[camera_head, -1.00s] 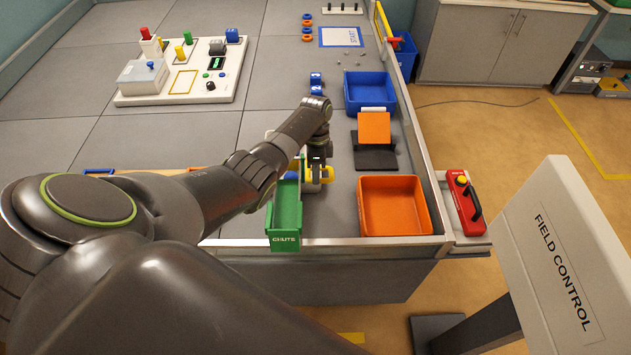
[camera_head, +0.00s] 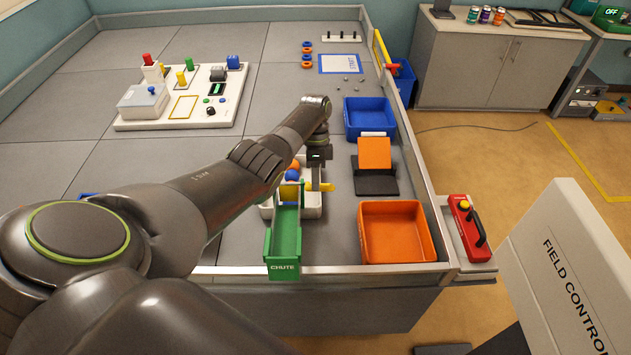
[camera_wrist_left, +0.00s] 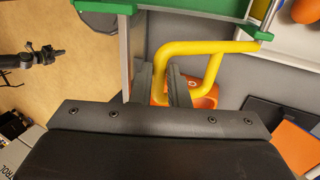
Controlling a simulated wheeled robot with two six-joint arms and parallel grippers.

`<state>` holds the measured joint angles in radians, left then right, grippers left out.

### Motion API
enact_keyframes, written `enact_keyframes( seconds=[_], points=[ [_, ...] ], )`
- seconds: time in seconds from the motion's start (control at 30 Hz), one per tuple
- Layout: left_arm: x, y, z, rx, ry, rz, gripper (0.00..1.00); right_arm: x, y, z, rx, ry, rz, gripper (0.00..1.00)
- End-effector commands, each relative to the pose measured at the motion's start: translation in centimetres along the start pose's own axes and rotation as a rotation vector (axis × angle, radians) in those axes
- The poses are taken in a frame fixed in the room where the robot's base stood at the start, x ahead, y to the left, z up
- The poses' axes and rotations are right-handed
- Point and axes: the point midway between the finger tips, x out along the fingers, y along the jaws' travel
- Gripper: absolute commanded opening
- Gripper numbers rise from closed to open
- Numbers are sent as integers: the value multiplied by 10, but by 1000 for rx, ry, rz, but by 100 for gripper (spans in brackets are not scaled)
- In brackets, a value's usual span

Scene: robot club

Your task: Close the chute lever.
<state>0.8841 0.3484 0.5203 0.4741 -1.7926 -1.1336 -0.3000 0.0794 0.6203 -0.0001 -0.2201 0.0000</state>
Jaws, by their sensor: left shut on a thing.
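The green chute (camera_head: 284,238), labelled CHUTE, stands at the near edge of the table in the head view. Its yellow lever (camera_head: 328,187) sticks out to the right at the chute's upper end. In the left wrist view the bent yellow lever (camera_wrist_left: 205,47) runs from the chute's green edge (camera_wrist_left: 215,8) down between my fingers. My left gripper (camera_head: 318,186) is shut on the lever; its dark fingers also show in the wrist view (camera_wrist_left: 161,86). The wrist partly hides the lever in the head view. My right gripper is not seen.
An orange bin (camera_head: 395,258) stands right of the chute, with an orange ramp (camera_head: 374,153) and a blue bin (camera_head: 369,137) behind it. Orange and blue balls (camera_head: 292,174) sit by the chute's upper end. A red box (camera_head: 468,228) is outside the table wall.

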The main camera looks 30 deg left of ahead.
Motion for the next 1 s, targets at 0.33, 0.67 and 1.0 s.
enact_keyframes(
  seconds=[0.33,0.67,1.0],
  points=[
    [2,-8,6,-10,-2,-29,0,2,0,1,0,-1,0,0],
    [2,-8,5,-9,-2,-29,36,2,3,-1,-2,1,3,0],
    [1,-8,4,-8,0,-30,36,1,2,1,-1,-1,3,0]
  ],
)
